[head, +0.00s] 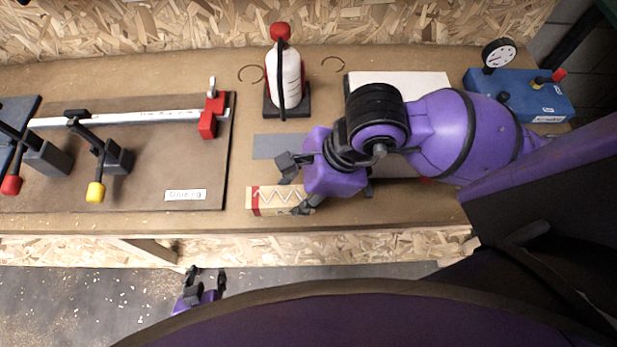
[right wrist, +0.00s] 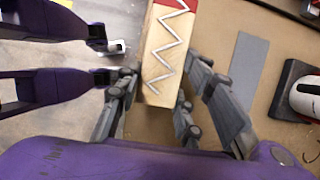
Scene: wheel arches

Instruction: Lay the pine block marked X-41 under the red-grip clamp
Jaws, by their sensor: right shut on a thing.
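A pine block (head: 272,199) with a red end band and a pale zigzag lies at the bench's front edge; no X-41 mark is readable. My right gripper (head: 293,187) is shut on it. In the right wrist view the block (right wrist: 163,60) runs between the fingers (right wrist: 160,115). The red-grip clamp (head: 12,184) is at the far left of the head view, its dark arm partly cut off by the frame. My left gripper (head: 207,278) is open and empty, low in front of the bench, over the floor.
A yellow-grip clamp (head: 96,192) stands beside the red-grip one on a brown jig board (head: 150,170) with a metal bar and red stop (head: 208,116). A red-and-white bottle (head: 289,80) stands behind the block, near a grey strip (head: 268,146). A blue gauge box (head: 530,97) is at right.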

